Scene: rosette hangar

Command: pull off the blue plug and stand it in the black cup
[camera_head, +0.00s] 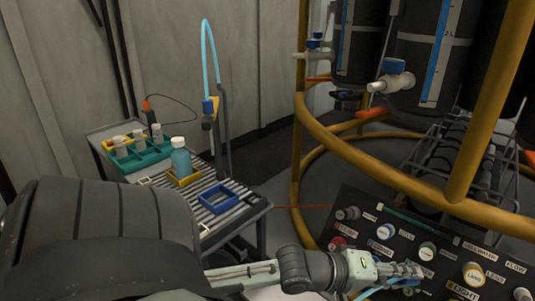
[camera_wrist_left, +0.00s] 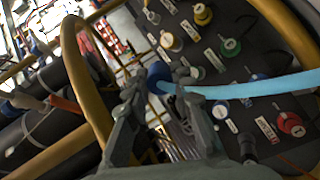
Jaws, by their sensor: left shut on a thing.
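A light blue hose (camera_wrist_left: 245,88) runs from the plug to the right, across the panel. In the head view the plug is hidden by the gripper, and a bit of hose shows below it. I cannot tell whether the plug is clear of its socket. I cannot make out a black cup. My right gripper is not in view.
The dark panel (camera_head: 372,217) carries several coloured knobs and labels. A yellow tube frame (camera_head: 375,160) with black tanks (camera_head: 418,70) rises behind it. At left, a slatted table (camera_head: 238,209) holds a teal rack (camera_head: 140,160), a bottle (camera_head: 180,160) and a blue tray (camera_head: 217,209).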

